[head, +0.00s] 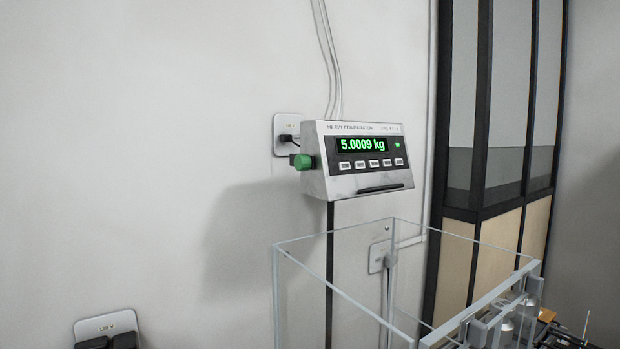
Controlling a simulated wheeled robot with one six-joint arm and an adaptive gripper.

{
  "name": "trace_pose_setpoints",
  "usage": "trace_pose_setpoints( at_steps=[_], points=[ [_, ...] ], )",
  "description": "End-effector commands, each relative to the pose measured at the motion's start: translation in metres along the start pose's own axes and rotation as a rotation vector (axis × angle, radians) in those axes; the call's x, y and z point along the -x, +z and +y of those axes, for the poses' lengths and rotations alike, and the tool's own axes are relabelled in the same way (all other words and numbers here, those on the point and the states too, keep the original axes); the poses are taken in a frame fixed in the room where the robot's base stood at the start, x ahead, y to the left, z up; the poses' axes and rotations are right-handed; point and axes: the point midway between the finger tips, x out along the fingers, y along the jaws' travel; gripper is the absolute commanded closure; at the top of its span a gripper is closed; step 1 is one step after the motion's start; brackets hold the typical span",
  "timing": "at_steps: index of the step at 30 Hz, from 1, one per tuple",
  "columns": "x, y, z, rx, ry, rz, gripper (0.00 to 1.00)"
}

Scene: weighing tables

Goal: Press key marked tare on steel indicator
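The steel indicator (350,184) is mounted high on the wall, in the middle of the head view. It is a grey metal box labelled HEAVY COMPARATOR. A green knob (302,162) sticks out from the box's left side. My gripper is not in view.
A clear-walled enclosure (300,285) stands below the indicator, with metal parts (505,322) at its right. A dark-framed cabinet (487,150) stands at the right. Cables (331,60) run up the wall. A socket plate (106,325) is at the lower left.

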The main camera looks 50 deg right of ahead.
Motion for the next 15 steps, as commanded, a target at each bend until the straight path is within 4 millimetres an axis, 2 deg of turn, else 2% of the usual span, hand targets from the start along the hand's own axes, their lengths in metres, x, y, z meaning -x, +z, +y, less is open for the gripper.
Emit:
trace_pose_setpoints(
  at_steps=[1,4,15],
  points=[
    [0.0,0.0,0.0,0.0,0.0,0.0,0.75],
    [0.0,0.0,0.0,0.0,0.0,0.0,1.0],
    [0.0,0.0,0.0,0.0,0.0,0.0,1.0]
  ],
)
